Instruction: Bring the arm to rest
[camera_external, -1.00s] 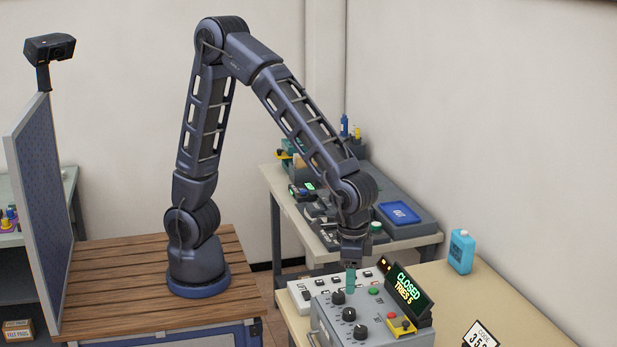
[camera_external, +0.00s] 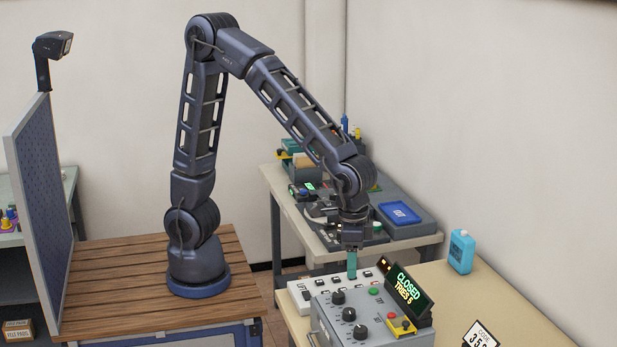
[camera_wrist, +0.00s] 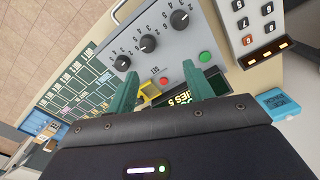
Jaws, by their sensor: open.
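My arm stands on the wooden bench and reaches over to the right. My gripper (camera_external: 352,264) points down just above the far side of the grey control box (camera_external: 325,325). In the wrist view its two green fingers (camera_wrist: 158,95) are apart with nothing held between them. The control box also shows in the wrist view (camera_wrist: 185,48), with black dials, a green button and a red button. The fingertips appear to be clear of the dials, though the exact gap is hard to judge.
A display (camera_external: 406,290) reading "CLOSED TRIES 5" stands at the box's back right. A white keypad (camera_external: 300,293) lies beyond the box. A pegboard panel (camera_external: 40,210) stands at left.

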